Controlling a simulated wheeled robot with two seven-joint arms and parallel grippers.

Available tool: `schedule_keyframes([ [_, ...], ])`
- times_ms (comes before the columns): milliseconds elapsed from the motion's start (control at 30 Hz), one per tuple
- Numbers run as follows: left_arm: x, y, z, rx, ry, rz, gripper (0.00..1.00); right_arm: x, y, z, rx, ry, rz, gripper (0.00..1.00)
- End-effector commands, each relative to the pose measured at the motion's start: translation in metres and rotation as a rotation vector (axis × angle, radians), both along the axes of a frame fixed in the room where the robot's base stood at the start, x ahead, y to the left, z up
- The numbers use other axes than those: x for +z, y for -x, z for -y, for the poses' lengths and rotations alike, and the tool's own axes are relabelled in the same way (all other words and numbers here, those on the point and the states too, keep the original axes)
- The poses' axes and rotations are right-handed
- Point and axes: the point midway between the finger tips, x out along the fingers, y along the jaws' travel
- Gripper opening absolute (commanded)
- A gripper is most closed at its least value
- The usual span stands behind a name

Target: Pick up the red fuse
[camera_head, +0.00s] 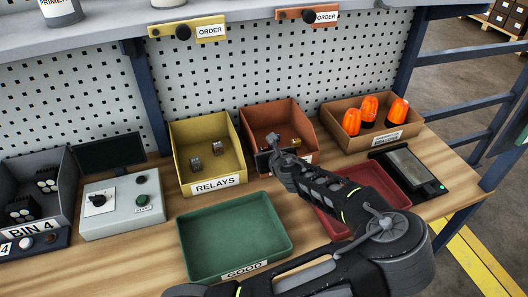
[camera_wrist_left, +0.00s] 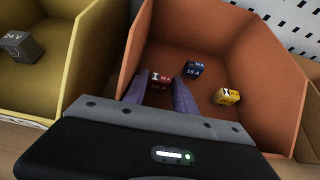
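The red fuse (camera_wrist_left: 160,81) is a small block on the floor of the orange bin (camera_wrist_left: 232,62), towards its left side. My left gripper (camera_wrist_left: 161,90) reaches into this bin with its two fingers apart, one on each side of the red fuse; whether they touch it I cannot tell. A dark blue fuse (camera_wrist_left: 192,70) lies just right of the fingers, and a yellow fuse (camera_wrist_left: 228,96) lies further right. In the head view my left gripper (camera_head: 277,158) is over the front of the orange bin (camera_head: 272,115) and hides the red fuse. My right gripper is not in view.
The yellow relays bin (camera_head: 204,145) stands directly left of the orange bin. A cardboard box (camera_head: 345,110) with orange beacons is to the right. A green tray (camera_head: 232,240) and a red tray (camera_head: 388,178) lie in front. Bin walls stand close around the gripper.

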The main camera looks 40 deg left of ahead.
Motion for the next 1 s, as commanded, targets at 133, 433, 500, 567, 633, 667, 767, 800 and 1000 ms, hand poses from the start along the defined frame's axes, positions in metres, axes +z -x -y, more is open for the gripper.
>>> schedule_keyframes([
  [133, 0.0001, 0.0000, 0.0000, 0.000, 0.000, 0.000, 0.28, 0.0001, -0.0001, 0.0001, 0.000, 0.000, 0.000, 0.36],
  [433, 0.0001, 0.0001, 0.0000, 0.000, 0.000, 0.000, 0.03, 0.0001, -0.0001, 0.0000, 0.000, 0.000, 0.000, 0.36],
  [500, 0.0001, 0.0000, 0.0000, 0.000, 0.000, 0.000, 0.00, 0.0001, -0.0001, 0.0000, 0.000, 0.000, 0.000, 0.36],
  [567, 0.0001, 0.0000, 0.0000, 0.000, 0.000, 0.000, 0.00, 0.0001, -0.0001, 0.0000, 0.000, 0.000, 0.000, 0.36],
  [633, 0.0002, 0.0000, 0.0000, 0.000, 0.000, 0.000, 0.00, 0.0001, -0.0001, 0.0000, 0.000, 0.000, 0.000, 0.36],
  [667, 0.0002, 0.0000, 0.0000, 0.000, 0.000, 0.000, 0.00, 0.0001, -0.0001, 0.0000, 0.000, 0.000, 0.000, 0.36],
  [767, 0.0002, 0.0000, 0.0000, 0.000, 0.000, 0.000, 0.00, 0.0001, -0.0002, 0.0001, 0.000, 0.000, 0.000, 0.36],
  [800, 0.0002, 0.0000, 0.0000, 0.000, 0.000, 0.000, 0.00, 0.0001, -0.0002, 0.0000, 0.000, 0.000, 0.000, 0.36],
  [1000, 0.0040, -0.0002, 0.0001, 0.000, 0.001, 0.001, 0.00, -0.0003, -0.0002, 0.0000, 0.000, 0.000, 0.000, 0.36],
])
